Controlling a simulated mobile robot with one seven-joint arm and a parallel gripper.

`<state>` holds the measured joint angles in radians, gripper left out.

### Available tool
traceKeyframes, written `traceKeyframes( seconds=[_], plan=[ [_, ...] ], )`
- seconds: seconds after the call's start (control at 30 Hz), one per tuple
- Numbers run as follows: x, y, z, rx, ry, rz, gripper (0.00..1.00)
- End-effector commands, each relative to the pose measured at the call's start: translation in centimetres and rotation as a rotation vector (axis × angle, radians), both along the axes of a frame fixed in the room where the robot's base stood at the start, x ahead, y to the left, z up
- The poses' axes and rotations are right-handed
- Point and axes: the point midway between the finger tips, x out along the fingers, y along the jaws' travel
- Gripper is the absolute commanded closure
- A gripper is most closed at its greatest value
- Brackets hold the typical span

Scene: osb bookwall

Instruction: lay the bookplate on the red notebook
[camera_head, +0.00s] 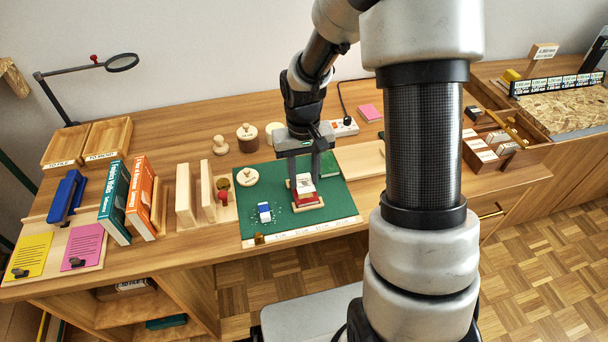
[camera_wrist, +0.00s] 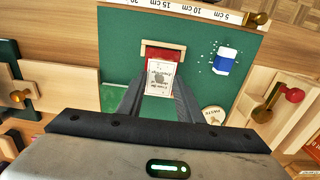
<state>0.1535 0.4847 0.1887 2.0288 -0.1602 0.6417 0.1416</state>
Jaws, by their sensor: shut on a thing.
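The bookplate is a small white printed card (camera_head: 305,184), also seen in the wrist view (camera_wrist: 161,80). My gripper (camera_head: 305,179) points down over the green mat, its fingers closed on the card; the wrist view shows them at the card's near end (camera_wrist: 160,101). The red notebook (camera_head: 308,201) lies on the mat in a pale wooden holder; it shows in the wrist view (camera_wrist: 163,53) just beyond the card. The card overlaps part of the notebook in both views and hides it. I cannot tell whether they touch.
The green cutting mat (camera_head: 285,225) has a ruler along its front edge. A blue-and-white eraser (camera_head: 264,211) with crumbs lies left of the notebook. A round labelled disc (camera_head: 247,177) and a green booklet (camera_head: 328,164) are near. Wooden bookends (camera_head: 186,195) stand further left.

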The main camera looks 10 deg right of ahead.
Motion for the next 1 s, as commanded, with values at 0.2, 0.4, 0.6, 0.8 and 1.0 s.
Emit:
traceKeyframes(
  seconds=[0.2, 0.4, 0.6, 0.8, 1.0],
  plan=[
    [0.0, 0.0, -0.2, 0.0, 0.0, 0.0, 0.8],
    [0.0, 0.0, -0.5, 0.0, 0.0, 0.0, 0.8],
    [0.0, 0.0, -0.8, 0.0, 0.0, 0.0, 0.8],
    [0.0, 0.0, -1.1, 0.0, 0.0, 0.0, 0.8],
    [0.0, 0.0, -1.4, 0.0, 0.0, 0.0, 0.8]
  ],
)
